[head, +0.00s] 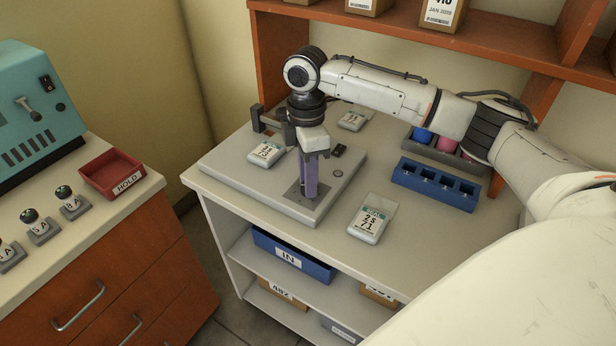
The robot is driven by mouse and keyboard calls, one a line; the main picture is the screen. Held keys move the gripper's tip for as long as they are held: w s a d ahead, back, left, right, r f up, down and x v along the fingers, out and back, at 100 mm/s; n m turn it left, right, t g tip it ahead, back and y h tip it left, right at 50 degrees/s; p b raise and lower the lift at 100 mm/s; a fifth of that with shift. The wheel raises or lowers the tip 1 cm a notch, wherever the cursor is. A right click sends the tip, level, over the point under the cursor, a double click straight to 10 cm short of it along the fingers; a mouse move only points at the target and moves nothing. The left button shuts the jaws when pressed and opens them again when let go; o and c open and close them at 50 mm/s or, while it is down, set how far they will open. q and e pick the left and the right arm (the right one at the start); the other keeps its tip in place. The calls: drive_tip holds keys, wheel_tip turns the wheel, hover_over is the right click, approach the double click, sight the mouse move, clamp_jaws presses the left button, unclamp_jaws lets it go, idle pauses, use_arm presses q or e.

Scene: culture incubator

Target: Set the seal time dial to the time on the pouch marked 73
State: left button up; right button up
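A grey sealer (240,178) with a flat top stands on the white bench. My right gripper (309,190) points straight down at its front right part, with its purple fingers over a dark panel there. The fingers look close together. The seal time dial is not visible; the fingers may hide it, and I cannot tell whether they hold it. A pouch (266,153) on the sealer's left part seems to read 73, with its time too small to be sure of. Another pouch (369,222) at the front right reads 2 s and 71. A third pouch (352,120) lies behind, its print unclear.
A blue rack (436,184) and a grey tray (420,144) with coloured round items stand to the right. A dark upright bracket (258,120) rises at the sealer's back left. A red HOLD tray (112,174) and a teal machine (35,105) are on the left cabinet.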

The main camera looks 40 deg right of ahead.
drive_tip(key=shift+c, duration=0.9)
use_arm(q)
drive_tip(key=shift+s+f, duration=0.1)
drive_tip(key=shift+s, duration=0.05)
drive_tip(key=shift+s, duration=0.1)
use_arm(e)
drive_tip(key=shift+m, duration=0.6)
drive_tip(key=m, duration=0.8)
drive_tip(key=shift+s+m, duration=0.1)
drive_tip(key=shift+m, duration=0.2)
drive_tip(key=m, duration=0.5)
drive_tip(key=shift+t, duration=0.3)
drive_tip(key=shift+a+r+m, duration=0.1)
drive_tip(key=shift+m, duration=2.3)
